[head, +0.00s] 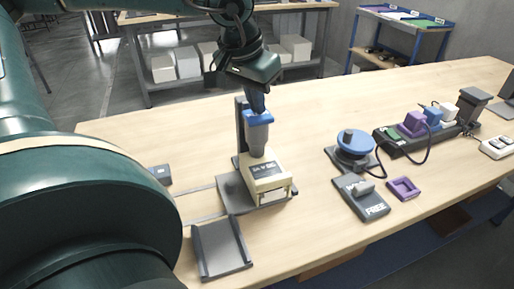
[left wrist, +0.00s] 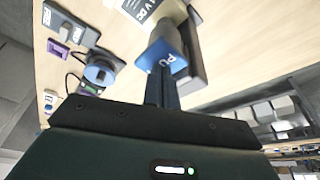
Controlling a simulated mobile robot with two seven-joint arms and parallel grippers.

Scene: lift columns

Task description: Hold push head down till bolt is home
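The push head (head: 258,118) is a blue cap on a grey shaft (head: 257,140), standing above a cream box (head: 267,175) on a dark grey base. My left gripper (head: 257,108) points down from above, and its fingertips appear to touch the top of the push head. The left wrist view shows its dark fingers (left wrist: 162,76) together against the blue push head (left wrist: 172,57), with nothing seen between them. I cannot make out the bolt, or how far the head is pressed. My right gripper is in neither view.
A dark upright post (head: 241,125) stands behind the push head. A grey tray (head: 221,248) lies in front. To the right are a blue round knob (head: 356,143), a "FREE" switch block (head: 361,197), a purple frame (head: 403,189) and a strip of coloured plugs (head: 412,124).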

